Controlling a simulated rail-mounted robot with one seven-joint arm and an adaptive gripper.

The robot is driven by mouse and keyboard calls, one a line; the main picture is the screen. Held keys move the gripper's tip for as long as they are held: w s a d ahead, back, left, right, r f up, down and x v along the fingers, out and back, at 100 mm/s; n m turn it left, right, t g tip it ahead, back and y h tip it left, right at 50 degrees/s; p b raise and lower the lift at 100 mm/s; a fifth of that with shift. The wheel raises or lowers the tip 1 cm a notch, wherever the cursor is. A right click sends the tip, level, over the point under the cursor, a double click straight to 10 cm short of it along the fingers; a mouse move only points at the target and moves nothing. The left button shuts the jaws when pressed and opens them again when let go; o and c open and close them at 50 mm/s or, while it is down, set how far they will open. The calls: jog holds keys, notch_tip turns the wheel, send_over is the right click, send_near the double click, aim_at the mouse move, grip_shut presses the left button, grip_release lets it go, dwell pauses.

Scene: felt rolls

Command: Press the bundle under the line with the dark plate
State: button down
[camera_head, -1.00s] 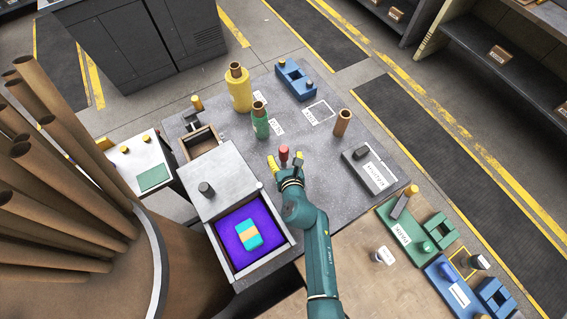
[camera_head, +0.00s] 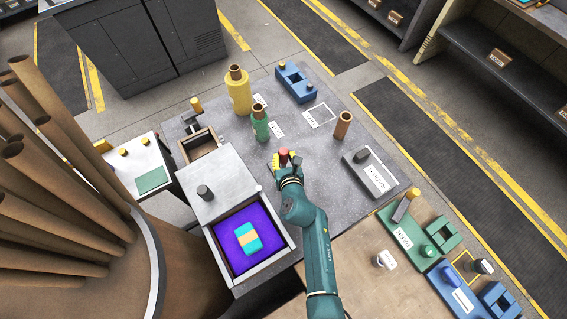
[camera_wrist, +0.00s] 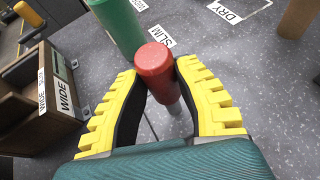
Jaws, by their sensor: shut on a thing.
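My gripper (camera_head: 286,160) is shut on a red-topped handle (camera_wrist: 155,62) with a grey shaft, which also shows in the head view (camera_head: 283,154). Its yellow fingers press the red knob from both sides in the wrist view. A dark flat edge (camera_head: 272,166), perhaps the dark plate under the handle, shows beside my gripper; most of it is hidden or blends with the grey table. No line can be made out in the box.
A grey lid-like panel with a dark knob (camera_head: 204,192) adjoins the box. Behind my gripper stand a green bottle (camera_head: 260,124), a yellow bottle (camera_head: 239,92) and a brown tube (camera_head: 342,124). A labelled grey block (camera_head: 371,176) lies to the right.

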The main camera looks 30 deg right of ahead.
jog(key=shift+r+p, duration=4.65)
jog(key=shift+p, duration=0.15)
jog(key=shift+f, duration=0.1)
jog(key=shift+d, duration=0.1)
